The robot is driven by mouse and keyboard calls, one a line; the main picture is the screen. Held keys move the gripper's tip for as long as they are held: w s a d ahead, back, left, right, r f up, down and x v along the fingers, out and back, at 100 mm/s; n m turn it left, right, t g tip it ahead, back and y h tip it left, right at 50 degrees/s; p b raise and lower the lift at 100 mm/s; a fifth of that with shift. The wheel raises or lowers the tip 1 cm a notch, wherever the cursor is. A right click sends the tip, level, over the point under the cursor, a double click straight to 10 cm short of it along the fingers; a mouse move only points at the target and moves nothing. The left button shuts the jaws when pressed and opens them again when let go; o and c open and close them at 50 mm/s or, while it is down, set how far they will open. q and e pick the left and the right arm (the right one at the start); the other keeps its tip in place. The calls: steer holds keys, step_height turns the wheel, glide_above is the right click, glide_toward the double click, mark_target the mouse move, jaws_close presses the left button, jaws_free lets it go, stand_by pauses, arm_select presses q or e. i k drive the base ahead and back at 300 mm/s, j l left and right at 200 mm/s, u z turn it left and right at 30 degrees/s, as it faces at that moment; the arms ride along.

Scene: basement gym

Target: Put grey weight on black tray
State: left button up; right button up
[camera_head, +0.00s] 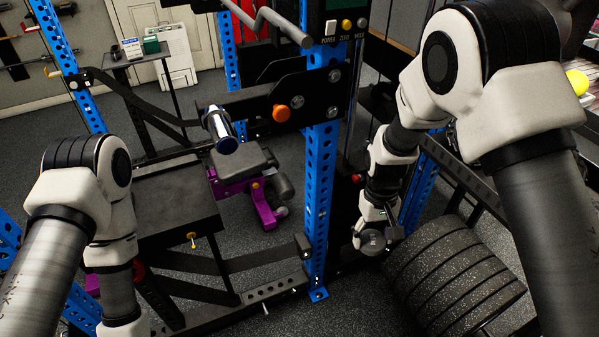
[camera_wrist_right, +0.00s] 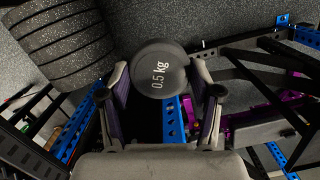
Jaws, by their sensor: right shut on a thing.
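The grey weight (camera_wrist_right: 160,68), a round piece marked 0.5 kg, is held between the two fingers of my right gripper (camera_wrist_right: 160,82) in the right wrist view. In the head view the weight (camera_head: 373,242) shows small at the end of my right arm, with the right gripper (camera_head: 376,232) around it, in the air beside the large plates. The black tray (camera_head: 180,212), a flat dark surface with a low rim, lies left of centre, well to the left of the weight. My left arm runs out of the bottom edge, so its gripper is hidden.
A blue rack post (camera_head: 320,200) stands between the weight and the tray. Large speckled plates (camera_head: 455,270) are close right of the weight. A purple-framed bench (camera_head: 245,180) stands behind the tray. Black rack bars (camera_head: 260,262) run low in front.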

mark_target(175, 197)
steer(key=u, duration=0.45)
steer(key=i+l+u, duration=0.1)
steer(key=u, duration=0.35)
steer(key=l+u, duration=0.2)
steer(key=u, duration=0.25)
steer(key=l+u, duration=0.1)
steer(key=u, duration=0.4)
steer(key=l+u, duration=0.1)
steer(key=u, duration=0.35)
steer(key=l+u, duration=0.1)
steer(key=l, duration=0.25)
steer(key=k+l, duration=0.15)
steer(key=l, duration=0.25)
steer(key=i+l, duration=0.2)
steer(key=i, duration=0.3)
steer(key=k+l+z, duration=0.05)
